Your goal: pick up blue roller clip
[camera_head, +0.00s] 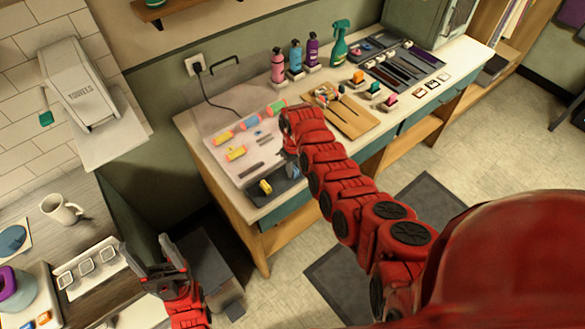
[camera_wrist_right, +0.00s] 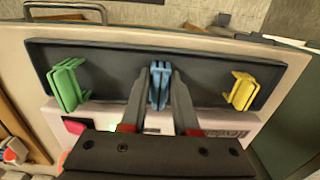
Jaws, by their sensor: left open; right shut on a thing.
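The blue roller clip (camera_wrist_right: 160,83) stands upright between the two fingers of my right gripper (camera_wrist_right: 158,95) in the right wrist view. The fingers are shut on it. The clip is still at the dark tray (camera_wrist_right: 110,60), between a green clip (camera_wrist_right: 69,84) on the left and a yellow clip (camera_wrist_right: 240,91) on the right. In the head view the tray (camera_head: 288,194) is at the table's near left corner, and my right arm partly covers it. The yellow clip also shows there (camera_head: 265,187). My left gripper (camera_head: 155,262) is open and empty, low at the left.
Several colored rollers (camera_head: 249,122) lie on a pale mat left of my right arm. Bottles (camera_head: 296,56) stand at the back of the table. A wooden board (camera_head: 350,118) is right of the arm. A mug (camera_head: 62,208) stands on the left counter.

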